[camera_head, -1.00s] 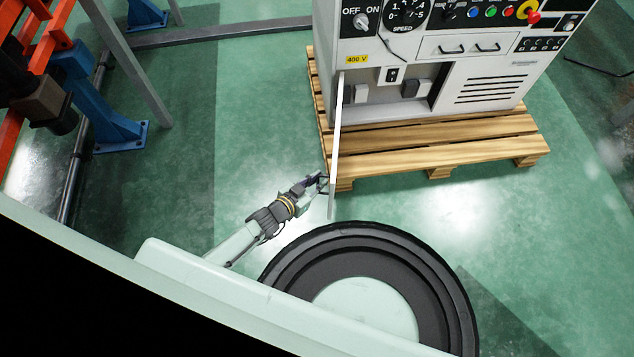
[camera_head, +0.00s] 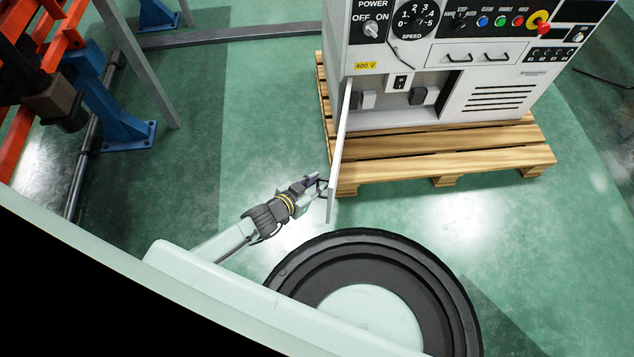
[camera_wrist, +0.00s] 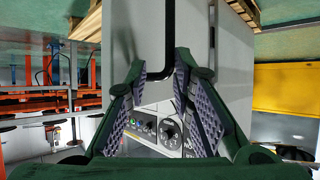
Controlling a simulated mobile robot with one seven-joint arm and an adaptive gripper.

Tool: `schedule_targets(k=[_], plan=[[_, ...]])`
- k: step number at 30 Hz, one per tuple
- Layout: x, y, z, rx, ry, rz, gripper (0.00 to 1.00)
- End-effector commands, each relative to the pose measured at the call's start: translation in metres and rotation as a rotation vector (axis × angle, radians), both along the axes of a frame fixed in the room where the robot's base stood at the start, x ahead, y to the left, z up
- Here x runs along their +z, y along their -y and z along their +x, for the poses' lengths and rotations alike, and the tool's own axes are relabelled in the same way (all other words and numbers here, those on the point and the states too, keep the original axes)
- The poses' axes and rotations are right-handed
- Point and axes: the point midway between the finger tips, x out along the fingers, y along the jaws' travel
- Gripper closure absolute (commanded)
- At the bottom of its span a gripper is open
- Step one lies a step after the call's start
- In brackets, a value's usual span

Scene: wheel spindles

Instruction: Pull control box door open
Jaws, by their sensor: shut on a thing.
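The control box (camera_head: 392,50) is a light grey cabinet with a switch panel and a 400 V label. Its door (camera_head: 338,160) stands swung out from the left side of the opening, seen nearly edge-on in the head view. The compartment behind it is exposed. My gripper (camera_head: 321,186) is at the door's free end, on its left side. In the wrist view, my gripper's ridged fingers (camera_wrist: 172,95) are closed around a black bar handle (camera_wrist: 168,40) on the grey door face (camera_wrist: 120,45). The exact finger contact is partly hidden.
The box stands on a wooden pallet (camera_head: 450,163). My round dark base is close below the door's free end. Blue and orange racking (camera_head: 105,110) stands at the left. Green floor is clear between the racking and the door.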

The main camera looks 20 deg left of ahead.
Motion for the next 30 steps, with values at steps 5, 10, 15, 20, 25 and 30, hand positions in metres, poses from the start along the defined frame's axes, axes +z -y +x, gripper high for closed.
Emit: schedule_targets(k=[5, 10, 15, 20, 25, 30], plan=[[0.015, -0.009, 0.001, -0.004, 0.018, -0.003, 0.83], [0.016, -0.02, -0.005, -0.003, 0.014, 0.0, 0.83], [0.021, -0.03, -0.009, -0.002, 0.012, 0.001, 0.83], [0.024, -0.04, -0.014, -0.002, 0.011, 0.001, 0.83], [0.028, -0.05, -0.018, -0.002, 0.01, 0.002, 0.83], [0.032, -0.06, -0.023, -0.002, 0.01, 0.003, 0.83]])
